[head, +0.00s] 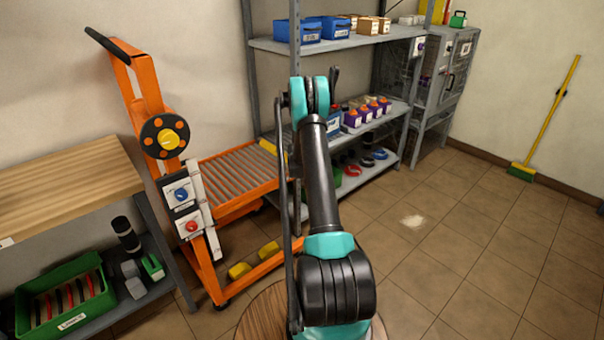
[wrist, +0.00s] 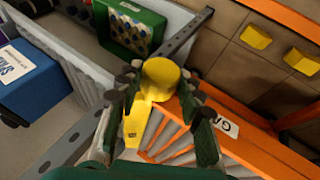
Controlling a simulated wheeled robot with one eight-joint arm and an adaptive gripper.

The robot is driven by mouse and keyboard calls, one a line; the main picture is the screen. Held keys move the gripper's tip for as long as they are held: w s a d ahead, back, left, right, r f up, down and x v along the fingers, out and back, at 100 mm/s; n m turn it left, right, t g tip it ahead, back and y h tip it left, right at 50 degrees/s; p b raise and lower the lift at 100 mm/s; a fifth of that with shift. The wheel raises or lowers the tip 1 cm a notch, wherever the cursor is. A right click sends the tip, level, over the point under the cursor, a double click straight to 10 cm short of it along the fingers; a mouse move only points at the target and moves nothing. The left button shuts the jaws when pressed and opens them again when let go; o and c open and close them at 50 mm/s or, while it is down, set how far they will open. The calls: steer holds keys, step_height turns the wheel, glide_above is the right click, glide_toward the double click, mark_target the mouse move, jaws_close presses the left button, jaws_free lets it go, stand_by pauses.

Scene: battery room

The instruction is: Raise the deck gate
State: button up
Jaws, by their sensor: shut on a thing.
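The roller deck (head: 238,173) is an orange frame with grey rollers, part of an orange lift cart (head: 150,95). In the wrist view, my gripper (wrist: 160,84) is shut on a round yellow knob (wrist: 161,76), its fingers on either side. A flat yellow piece (wrist: 135,124) lies just below the knob, beside the rollers (wrist: 178,138). A white label (wrist: 228,127) reading "GA" is on the orange frame; the rest is hidden by a finger. In the head view, a yellow strip (head: 267,147) shows at the deck's far end; my arm hides the gripper there.
A grey shelf rack (head: 345,42) with bins and small goods stands close behind my arm. A wooden bench (head: 60,190) with a green crate (head: 62,300) below is at left. A yellow broom (head: 550,120) leans on the right wall.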

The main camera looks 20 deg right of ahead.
steer(key=h, duration=0.1)
steer(key=n+t+h, duration=0.1)
steer(key=h, duration=0.1)
steer(key=t+h, duration=0.1)
steer(key=shift+s+a+f+h, duration=0.1)
steer(key=shift+a+f+h, duration=0.2)
steer(key=shift+a+h, duration=0.1)
steer(key=shift+f+n+t+h, duration=0.2)
steer(key=shift+n+t+h, duration=0.4)
steer(key=shift+t+h, duration=0.45)
steer(key=shift+n+t+h, duration=0.3)
steer(key=shift+t+h, duration=0.05)
steer(key=shift+h, duration=0.5)
steer(key=o, duration=1.2)
steer(key=shift+c, duration=0.2)
